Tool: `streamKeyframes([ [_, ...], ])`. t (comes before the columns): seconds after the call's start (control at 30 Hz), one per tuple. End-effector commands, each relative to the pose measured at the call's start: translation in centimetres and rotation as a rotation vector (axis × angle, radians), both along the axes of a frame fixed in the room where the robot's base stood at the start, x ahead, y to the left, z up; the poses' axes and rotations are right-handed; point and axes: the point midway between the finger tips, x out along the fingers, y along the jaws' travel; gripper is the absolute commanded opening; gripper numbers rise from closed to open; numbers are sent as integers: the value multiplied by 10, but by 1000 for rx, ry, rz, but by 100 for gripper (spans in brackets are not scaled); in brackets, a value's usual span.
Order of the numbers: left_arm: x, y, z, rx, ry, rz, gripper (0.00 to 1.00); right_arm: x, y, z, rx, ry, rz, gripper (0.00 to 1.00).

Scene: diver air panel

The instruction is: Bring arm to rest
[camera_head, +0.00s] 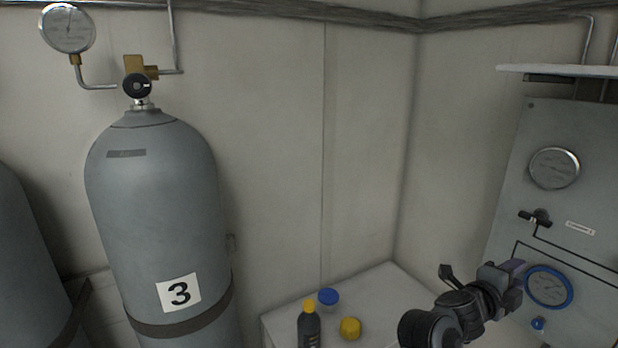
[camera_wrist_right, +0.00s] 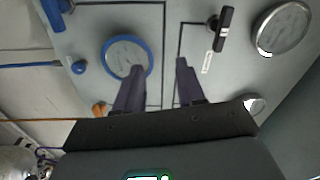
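My right gripper (camera_head: 512,274) is in front of the grey panel (camera_head: 510,165) in the head view, just left of a blue-rimmed gauge (camera_head: 548,287). In the right wrist view, the two dark fingers of my right gripper (camera_wrist_right: 160,78) stand apart with nothing between them. They point toward the panel, and the left finger overlaps the lower edge of the blue-rimmed gauge (camera_wrist_right: 127,58). A black valve handle (camera_wrist_right: 222,28) is to the right of the fingers. My left gripper is in neither view.
A grey cylinder (camera_head: 155,215) marked 3 stands at left, with a black knob (camera_head: 137,86) on top. A white bench (camera_head: 385,285) holds a yellow-capped bottle (camera_head: 309,325), a blue cap (camera_head: 328,296) and a yellow cap (camera_head: 350,328). A shelf (camera_head: 560,71) juts out above the panel.

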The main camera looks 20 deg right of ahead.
Motion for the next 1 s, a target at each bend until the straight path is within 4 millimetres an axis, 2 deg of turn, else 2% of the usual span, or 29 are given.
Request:
streamKeyframes([
  [0.03,0,0,0,0,0,0,69,-8,-3,-26,-25,69,-5,39],
  [0.1,0,0,0,-1,0,1,69,-20,-5,-52,-72,146,-4,39],
  [0.27,0,-1,0,-5,0,3,69,-38,2,-98,-201,314,84,39],
  [0.37,0,-2,0,-9,0,6,69,-41,16,-126,-267,431,204,39],
  [0.47,0,-3,1,-13,0,8,69,-41,41,-158,-316,565,366,39],
  [0.57,0,-3,1,-13,0,8,69,-45,77,-197,-351,721,567,39],
  [0.67,0,-3,1,-13,0,8,69,-57,127,-242,-371,903,809,39],
  [0.7,0,-3,1,-13,0,8,69,-65,150,-261,-375,979,912,39],
  [0.8,0,-3,1,-12,0,8,69,-92,205,-299,-380,1158,1157,39],
  [0.9,0,-2,0,-9,0,5,69,-127,256,-325,-391,1323,1386,39],
  [1.0,0,-1,0,-5,1,4,69,-162,300,-337,-420,1478,1597,39],
])
